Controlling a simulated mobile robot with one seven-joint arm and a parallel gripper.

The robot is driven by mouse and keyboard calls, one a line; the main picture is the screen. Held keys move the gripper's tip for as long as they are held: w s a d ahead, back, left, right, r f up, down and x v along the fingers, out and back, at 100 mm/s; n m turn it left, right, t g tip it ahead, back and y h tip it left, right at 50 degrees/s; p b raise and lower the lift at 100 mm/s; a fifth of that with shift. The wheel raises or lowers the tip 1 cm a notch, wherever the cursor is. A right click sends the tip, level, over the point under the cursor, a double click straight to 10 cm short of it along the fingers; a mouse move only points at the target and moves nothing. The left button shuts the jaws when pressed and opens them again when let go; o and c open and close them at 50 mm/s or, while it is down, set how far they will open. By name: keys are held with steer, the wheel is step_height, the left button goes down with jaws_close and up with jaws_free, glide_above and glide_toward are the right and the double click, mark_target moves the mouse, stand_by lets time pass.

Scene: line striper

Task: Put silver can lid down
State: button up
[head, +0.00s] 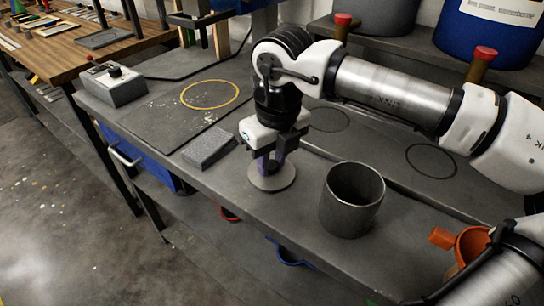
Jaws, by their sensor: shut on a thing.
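The silver can lid (271,178) is a flat grey disc with a purplish upright grip in its middle. It is at the front part of the grey bench, left of the open can. My gripper (270,160) points down over the lid and is shut on its grip. I cannot tell whether the disc touches the bench or hangs just above it. The silver can (352,200) stands upright and open to the right of the lid, with its dark inside showing.
A grey block (209,147) lies left of my gripper. A yellow ring (210,95) marks a dark board (168,120) further left, near a grey control box (114,82). Dark circle outlines (430,161) mark the bench behind. An orange container (470,245) is at right.

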mark_target(277, 177)
steer(key=shift+f, duration=0.2)
steer(key=o, duration=1)
steer(key=shift+r, duration=0.1)
steer(key=shift+r, duration=0.3)
steer(key=r, duration=0.7)
steer(key=s+d+r, duration=0.1)
steer(key=r, duration=0.3)
steer(key=shift+s+r+b, duration=0.1)
steer(key=shift+r+b, duration=0.2)
